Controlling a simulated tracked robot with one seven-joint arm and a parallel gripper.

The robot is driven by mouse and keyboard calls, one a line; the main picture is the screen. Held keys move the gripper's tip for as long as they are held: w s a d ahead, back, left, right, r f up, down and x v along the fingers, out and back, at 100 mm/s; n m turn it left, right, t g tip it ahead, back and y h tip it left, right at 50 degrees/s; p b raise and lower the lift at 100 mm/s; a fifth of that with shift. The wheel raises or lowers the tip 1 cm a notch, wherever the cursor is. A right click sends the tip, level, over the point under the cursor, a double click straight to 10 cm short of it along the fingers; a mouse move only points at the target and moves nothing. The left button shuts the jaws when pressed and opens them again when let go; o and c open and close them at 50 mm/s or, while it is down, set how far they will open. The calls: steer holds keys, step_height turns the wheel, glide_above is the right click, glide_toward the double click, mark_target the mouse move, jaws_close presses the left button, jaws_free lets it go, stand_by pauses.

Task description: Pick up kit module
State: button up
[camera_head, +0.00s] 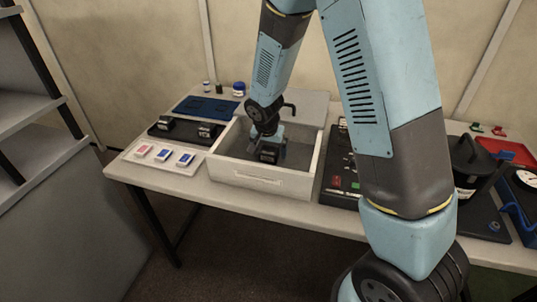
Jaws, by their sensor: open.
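My gripper (268,146) points down inside a white open box (262,183) on the table. Its jaws are open. A small dark block (268,156), which looks like the kit module, is at the fingertips, low in the box. The fingers partly cover it, and I cannot tell whether they touch it. Two similar dark blocks with light faces, one on the left (165,124) and one on the right (207,130), sit on a black tray (184,136) left of the box.
A white board (133,157) with red and blue cards lies at the table's left front. A blue mat (205,107) and small jars (239,89) are behind. Right of the box are a black panel (338,182), a dark pot (470,160) and a red tray (512,150). My arm hides part of the table.

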steer(key=c, duration=1.1)
steer(key=shift+r, duration=0.1)
steer(key=shift+c, duration=0.2)
